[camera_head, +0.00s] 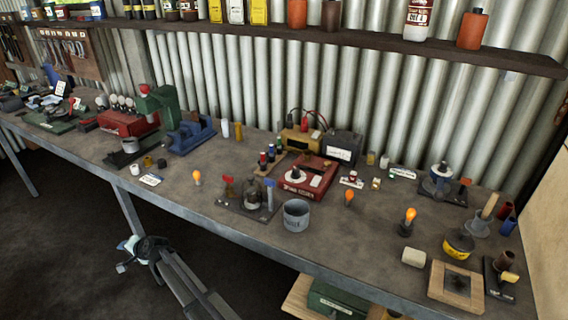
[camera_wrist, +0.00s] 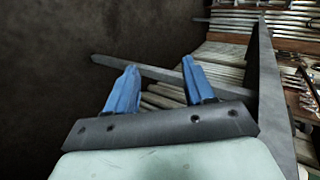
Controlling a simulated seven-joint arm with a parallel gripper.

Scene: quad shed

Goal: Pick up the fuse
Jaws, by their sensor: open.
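My gripper (camera_wrist: 159,65) shows in the wrist view as two blue fingers spread apart, with nothing between them. In the head view my gripper (camera_head: 124,255) is low on the left, in front of the workbench (camera_head: 190,190) and below its top, apart from everything on it. I cannot single out the fuse with certainty. Small parts on the bench include a white piece with a red part (camera_head: 352,179) and a tiny pale block (camera_head: 376,183) right of the red box. They are too small to identify. The wrist view shows no fuse.
A red box (camera_head: 302,178), a grey tin (camera_head: 296,215) and orange bulbs (camera_head: 197,177) stand mid-bench. A green press (camera_head: 152,108) and a blue vise (camera_head: 190,136) stand left. A yellow tin (camera_head: 458,244) and wooden frame (camera_head: 440,282) are right. A shelf (camera_head: 350,37) runs above.

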